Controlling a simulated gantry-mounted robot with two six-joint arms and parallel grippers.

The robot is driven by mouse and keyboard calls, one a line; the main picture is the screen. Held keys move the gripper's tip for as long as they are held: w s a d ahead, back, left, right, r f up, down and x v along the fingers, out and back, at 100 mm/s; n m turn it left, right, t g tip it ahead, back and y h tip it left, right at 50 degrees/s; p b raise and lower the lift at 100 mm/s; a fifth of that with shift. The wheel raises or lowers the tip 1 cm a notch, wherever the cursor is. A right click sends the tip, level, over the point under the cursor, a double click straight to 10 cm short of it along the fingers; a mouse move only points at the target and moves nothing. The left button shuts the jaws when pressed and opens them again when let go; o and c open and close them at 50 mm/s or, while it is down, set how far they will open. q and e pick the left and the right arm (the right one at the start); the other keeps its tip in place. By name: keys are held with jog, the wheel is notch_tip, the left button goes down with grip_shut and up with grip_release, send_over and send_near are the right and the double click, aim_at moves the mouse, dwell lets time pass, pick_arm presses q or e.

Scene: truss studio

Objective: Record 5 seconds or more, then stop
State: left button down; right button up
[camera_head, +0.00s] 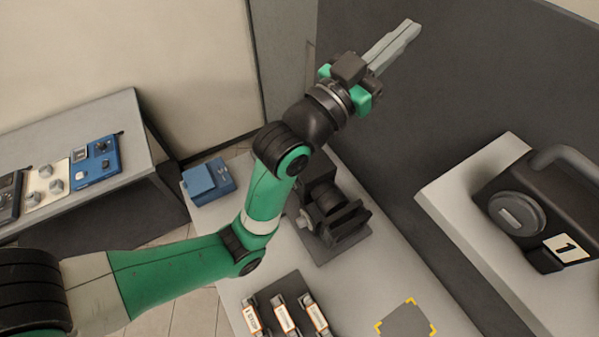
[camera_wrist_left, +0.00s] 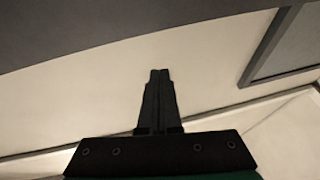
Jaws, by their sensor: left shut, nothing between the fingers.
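My left gripper (camera_head: 413,29) is shut and empty, raised in front of the dark grey wall panel and pointing up and right. In the left wrist view its fingers (camera_wrist_left: 160,76) are together against a pale wall. A black camera-like device (camera_head: 345,221) stands on the light table below it, partly hidden by my green arm. A larger black device (camera_head: 562,205) with a round dial, a handle and a "1" label sits on a light shelf at the right. The gripper touches neither device. I see no clear record button or recording light.
A blue box (camera_head: 208,181) stands at the table's far left corner. Several orange-and-white labelled items (camera_head: 284,315) lie on a dark tray at the front. A yellow-cornered grey square (camera_head: 405,321) is empty. A side bench (camera_head: 125,112) holds control panels.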

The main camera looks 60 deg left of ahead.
pick_arm(q)
jog(key=a+f+n+g+y+p, duration=0.15)
jog(key=a+f, duration=0.35)
jog(key=f, duration=0.5)
jog(key=s+a+f+g+y+b, duration=0.1)
jog(key=a+f+g, duration=0.3)
jog(key=f, duration=0.6)
jog(key=a+f+n+g+y+p, duration=0.1)
jog(key=a+f, duration=0.5)
jog(key=f, duration=0.4)
jog(key=s+a+f+g, duration=0.1)
jog(key=s+f+g, duration=0.1)
jog(key=s+f, duration=0.8)
jog(key=s+a+f+n+g+y, duration=0.1)
jog(key=s+f+g, duration=0.2)
jog(key=s+f, duration=0.7)
notch_tip(320, 180, down, 8)
jog(key=shift+r+g, duration=0.1)
jog(key=shift+g, duration=0.25)
pick_arm(e)
notch_tip(320, 180, up, 2)
jog(key=shift+r, duration=0.2)
pick_arm(q)
jog(key=shift+w, duration=0.1)
pick_arm(e)
jog(key=shift+f, duration=0.1)
